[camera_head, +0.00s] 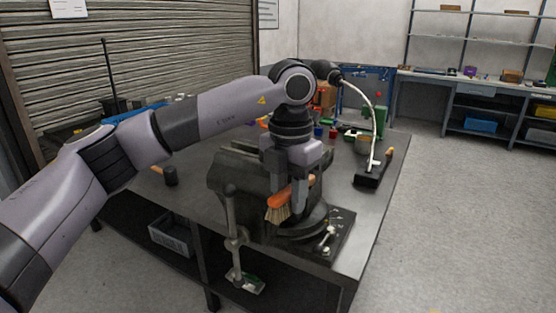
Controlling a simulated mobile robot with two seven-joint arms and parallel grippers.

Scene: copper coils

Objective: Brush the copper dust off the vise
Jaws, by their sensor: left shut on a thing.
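The dark grey vise (232,168) stands on the workbench near its front edge, with its handle bar hanging at the front. My left gripper (290,205) points down over the right part of the vise. It is shut on a brush (279,207) with an orange handle and pale bristles. The bristles point down and to the left, in front of the vise body. I cannot tell whether they touch it. My arm and gripper hide part of the vise. Copper dust cannot be made out at this size. My right gripper is not in view.
The workbench (372,215) also holds a hammer (170,176) on the left and a lamp (372,165) on a dark base at the right. Coloured bins and tools crowd the back. A grey crate (172,238) sits below. Floor on the right is clear.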

